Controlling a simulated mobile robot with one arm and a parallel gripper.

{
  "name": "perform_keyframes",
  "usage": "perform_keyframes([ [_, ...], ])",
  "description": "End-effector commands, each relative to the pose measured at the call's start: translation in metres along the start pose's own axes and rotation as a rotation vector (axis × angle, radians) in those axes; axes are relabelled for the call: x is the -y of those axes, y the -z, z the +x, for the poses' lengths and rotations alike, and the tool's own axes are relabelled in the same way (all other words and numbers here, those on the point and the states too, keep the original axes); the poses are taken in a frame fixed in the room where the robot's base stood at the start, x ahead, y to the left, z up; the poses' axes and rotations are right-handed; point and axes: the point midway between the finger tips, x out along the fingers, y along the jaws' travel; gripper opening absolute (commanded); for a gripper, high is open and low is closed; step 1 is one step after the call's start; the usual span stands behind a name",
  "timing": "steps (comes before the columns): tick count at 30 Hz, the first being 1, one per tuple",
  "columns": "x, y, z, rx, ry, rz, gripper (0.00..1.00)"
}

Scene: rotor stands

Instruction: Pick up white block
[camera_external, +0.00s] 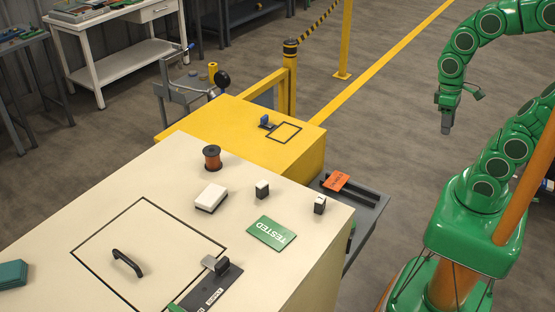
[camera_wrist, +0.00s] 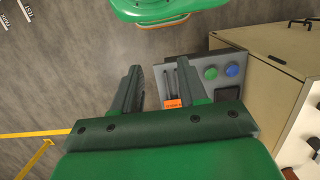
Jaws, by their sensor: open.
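A white block (camera_external: 211,197) with a dark lower edge lies on the cream cabinet top, in front of a copper-coloured spool. Two smaller blocks with white tops, a middle one (camera_external: 262,189) and a right one (camera_external: 320,205), stand to its right on the same top. My gripper (camera_external: 446,128) hangs in the air over the floor, right of the cabinet and well apart from the blocks. In the wrist view my gripper (camera_wrist: 160,82) has its two fingers spread with nothing held between them. The white block cannot be made out there.
The spool (camera_external: 212,158), a green "TESTED" plate (camera_external: 272,233) and a black handle (camera_external: 126,263) are on the cabinet top (camera_external: 110,185). A yellow cabinet (camera_external: 240,125) stands behind. A grey panel (camera_wrist: 235,62) with green and blue buttons shows beside the cabinet.

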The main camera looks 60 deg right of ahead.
Motion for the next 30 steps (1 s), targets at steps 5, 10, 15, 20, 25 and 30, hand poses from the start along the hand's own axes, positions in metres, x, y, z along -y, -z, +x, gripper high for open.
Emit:
perform_keyframes([
  [5, 0.0, 0.0, 0.0, 0.0, 0.0, 0.0, 0.43],
  [10, 0.0, 0.0, 0.0, 0.0, 0.0, 0.0, 0.61],
  [15, 0.0, 0.0, 0.0, 0.0, 0.0, 0.0, 0.87],
  [20, 0.0, 0.0, 0.0, 0.0, 0.0, 0.0, 0.88],
  [25, 0.001, 0.002, 0.0, 0.001, 0.003, 0.002, 0.88],
  [30, 0.017, 0.02, -0.007, 0.002, 0.042, 0.03, 0.88],
])
